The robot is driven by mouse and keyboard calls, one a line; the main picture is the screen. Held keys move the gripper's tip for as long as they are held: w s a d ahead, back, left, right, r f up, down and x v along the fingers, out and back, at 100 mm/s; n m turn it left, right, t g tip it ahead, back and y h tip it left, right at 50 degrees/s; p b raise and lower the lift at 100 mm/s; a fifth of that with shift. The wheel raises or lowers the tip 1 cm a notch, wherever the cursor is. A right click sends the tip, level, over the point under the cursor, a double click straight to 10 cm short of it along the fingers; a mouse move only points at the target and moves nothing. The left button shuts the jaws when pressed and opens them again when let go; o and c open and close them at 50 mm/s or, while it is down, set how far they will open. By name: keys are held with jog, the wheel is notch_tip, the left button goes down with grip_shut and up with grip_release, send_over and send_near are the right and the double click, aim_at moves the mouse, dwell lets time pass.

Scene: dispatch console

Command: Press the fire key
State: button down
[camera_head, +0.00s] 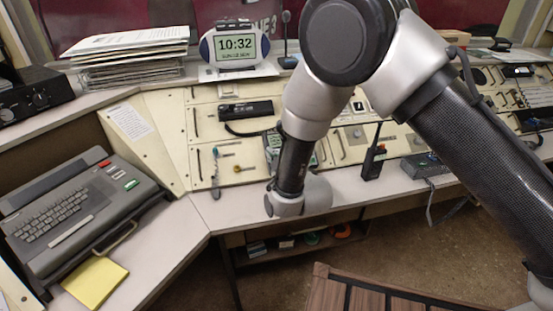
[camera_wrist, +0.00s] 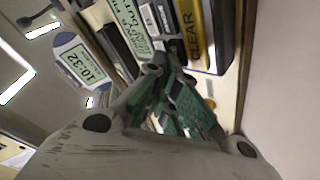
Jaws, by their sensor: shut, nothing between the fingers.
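In the wrist view my gripper (camera_wrist: 172,68) is shut and empty, its fingertips pointing at a keypad unit. A yellow key marked CLEAR (camera_wrist: 192,35) is just beyond the fingertips, beside grey and white keys. A green display with dark text (camera_wrist: 131,28) lies left of the keys; its wording is only partly readable. I cannot make out the fire key; the fingers hide part of the unit. Whether the fingertips touch a key cannot be told. In the head view the unit (camera_head: 273,142) is mostly behind my arm, which also hides my gripper.
A digital clock (camera_head: 236,46) reading 10:32 stands on the upper ledge by a paper stack (camera_head: 128,55). A black radio (camera_head: 374,160) stands upright right of my arm. A grey keyboard machine (camera_head: 75,210) and yellow notepad (camera_head: 95,283) sit at left. The front desk strip is partly clear.

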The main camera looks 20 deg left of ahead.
jog(key=shift+s+d+r, duration=0.15)
jog(key=shift+s+r, duration=0.15)
jog(key=shift+r, duration=0.25)
jog(key=r, duration=0.1)
jog(key=s+d+r, duration=0.1)
jog(key=s+r, duration=0.1)
jog(key=r, duration=0.1)
jog(key=shift+s+d, duration=0.2)
jog(key=shift+d, duration=0.05)
jog(key=shift+r, duration=0.1)
dwell(0.6)
notch_tip(320, 180, up, 8)
dwell(0.6)
